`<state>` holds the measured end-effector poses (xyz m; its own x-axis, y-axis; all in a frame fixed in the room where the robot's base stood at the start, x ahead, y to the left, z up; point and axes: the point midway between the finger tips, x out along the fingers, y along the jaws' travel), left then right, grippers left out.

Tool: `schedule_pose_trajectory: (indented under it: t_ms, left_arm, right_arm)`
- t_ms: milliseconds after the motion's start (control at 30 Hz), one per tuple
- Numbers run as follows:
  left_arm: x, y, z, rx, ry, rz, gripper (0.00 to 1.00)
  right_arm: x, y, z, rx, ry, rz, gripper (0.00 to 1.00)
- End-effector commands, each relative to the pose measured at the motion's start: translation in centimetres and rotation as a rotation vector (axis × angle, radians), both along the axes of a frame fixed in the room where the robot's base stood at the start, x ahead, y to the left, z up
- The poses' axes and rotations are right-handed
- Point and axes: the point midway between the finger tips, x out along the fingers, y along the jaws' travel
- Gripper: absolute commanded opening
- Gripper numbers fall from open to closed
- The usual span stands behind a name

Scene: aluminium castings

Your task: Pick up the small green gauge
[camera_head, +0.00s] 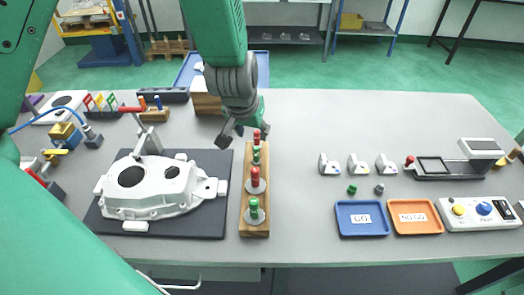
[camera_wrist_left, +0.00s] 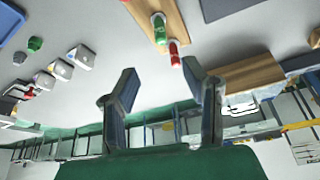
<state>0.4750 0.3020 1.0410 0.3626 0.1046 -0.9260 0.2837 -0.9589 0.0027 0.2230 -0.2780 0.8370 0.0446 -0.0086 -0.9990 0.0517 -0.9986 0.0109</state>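The small green gauge (camera_head: 256,156) stands upright in the wooden rack (camera_head: 257,229), between a small red gauge (camera_head: 256,136) at the far end and a larger red one (camera_head: 255,178). A larger green gauge (camera_head: 254,208) is at the near end. My left gripper (camera_head: 245,136) is open and empty at the rack's far end, its fingers apart. In the left wrist view the open fingers (camera_wrist_left: 160,82) show with nothing between them; a green gauge (camera_wrist_left: 159,28) and a red gauge (camera_wrist_left: 174,51) show beyond. My right gripper is not in view.
A white casting (camera_head: 150,190) lies on a dark mat just left of the rack. A wooden block (camera_head: 206,103) stands behind my gripper. Blue (camera_head: 362,233) and orange (camera_head: 416,230) trays lie to the right. The table between rack and small brackets (camera_head: 329,165) is clear.

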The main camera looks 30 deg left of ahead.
Motion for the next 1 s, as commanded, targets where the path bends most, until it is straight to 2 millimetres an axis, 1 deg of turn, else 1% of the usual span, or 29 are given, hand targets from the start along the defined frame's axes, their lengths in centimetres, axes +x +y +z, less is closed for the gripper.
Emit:
schedule_pose_trajectory:
  t_ms: [33,100,300,400,567,833,900,1000]
  left_arm:
    - [0.1,0.0,-1.0,-0.002,0.006,0.002,0.39]
    - [0.6,0.1,-2.4,-0.001,0.006,0.001,0.39]
    - [2.2,0.6,-5.9,-0.001,0.007,0.0,0.39]
    - [2.6,0.8,-6.8,0.0,0.004,0.0,0.39]
    - [2.8,1.0,-7.7,-0.001,0.005,0.0,0.39]
    - [4.1,1.6,-11.2,-0.001,0.005,0.0,0.39]
    - [4.4,1.7,-11.7,0.0,0.004,-0.001,0.39]
    - [4.5,1.7,-12.0,0.0,0.003,-0.001,0.39]
  right_arm:
    - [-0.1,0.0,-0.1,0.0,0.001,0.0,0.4]
    - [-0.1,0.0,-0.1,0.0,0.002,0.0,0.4]
    - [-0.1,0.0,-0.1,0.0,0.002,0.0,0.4]
    - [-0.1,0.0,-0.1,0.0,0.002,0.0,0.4]
    - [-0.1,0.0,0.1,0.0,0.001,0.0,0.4]
    - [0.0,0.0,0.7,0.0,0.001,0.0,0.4]
    - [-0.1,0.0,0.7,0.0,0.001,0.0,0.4]
    - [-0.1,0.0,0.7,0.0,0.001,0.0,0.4]
